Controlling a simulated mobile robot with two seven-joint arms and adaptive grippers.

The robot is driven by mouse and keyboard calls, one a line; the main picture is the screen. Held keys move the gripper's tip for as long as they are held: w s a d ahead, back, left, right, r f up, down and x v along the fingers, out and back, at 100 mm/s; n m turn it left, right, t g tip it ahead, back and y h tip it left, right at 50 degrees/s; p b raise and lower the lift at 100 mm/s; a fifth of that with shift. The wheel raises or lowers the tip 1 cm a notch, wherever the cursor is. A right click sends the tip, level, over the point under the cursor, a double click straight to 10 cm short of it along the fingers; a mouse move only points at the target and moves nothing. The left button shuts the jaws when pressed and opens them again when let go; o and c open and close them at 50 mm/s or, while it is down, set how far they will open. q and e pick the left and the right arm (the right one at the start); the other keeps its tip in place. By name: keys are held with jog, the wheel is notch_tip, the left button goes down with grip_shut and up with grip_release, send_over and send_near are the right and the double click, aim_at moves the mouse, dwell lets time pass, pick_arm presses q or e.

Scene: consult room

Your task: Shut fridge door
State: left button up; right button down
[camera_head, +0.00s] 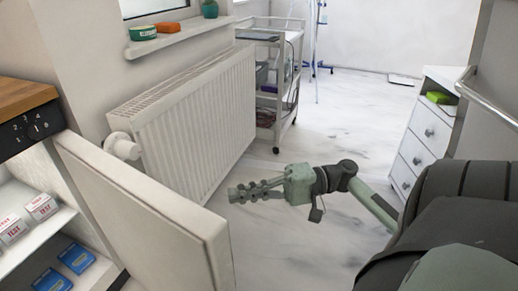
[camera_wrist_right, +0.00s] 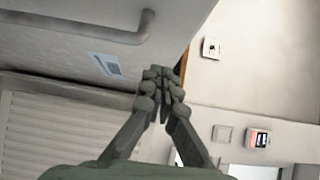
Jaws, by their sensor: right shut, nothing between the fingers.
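The fridge door (camera_head: 150,205) stands open in the lower left of the head view, a thick white panel swung out from the fridge. The fridge (camera_head: 35,240) has white shelves with boxes and a black dial strip under a wooden top. My right gripper (camera_head: 236,193) is shut and empty, to the right of the door's free edge, pointing left towards the door's outer side. In the right wrist view its closed fingers (camera_wrist_right: 160,75) show before a white panel with a grey bar handle (camera_wrist_right: 95,32), probably the door's outer face. Contact cannot be told. My left gripper is out of view.
A white radiator (camera_head: 200,120) stands on the wall behind the door. A trolley (camera_head: 275,75) stands beyond it, and a white drawer unit (camera_head: 425,140) is at the right. The floor (camera_head: 300,240) around my right gripper is clear.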

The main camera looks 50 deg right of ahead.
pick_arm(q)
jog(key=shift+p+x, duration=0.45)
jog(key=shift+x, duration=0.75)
pick_arm(e)
jog(key=w+a, duration=0.1)
jog(key=a, duration=0.5)
jog(key=shift+a, duration=0.4)
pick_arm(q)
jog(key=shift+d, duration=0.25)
pick_arm(e)
jog(key=shift+a, duration=0.1)
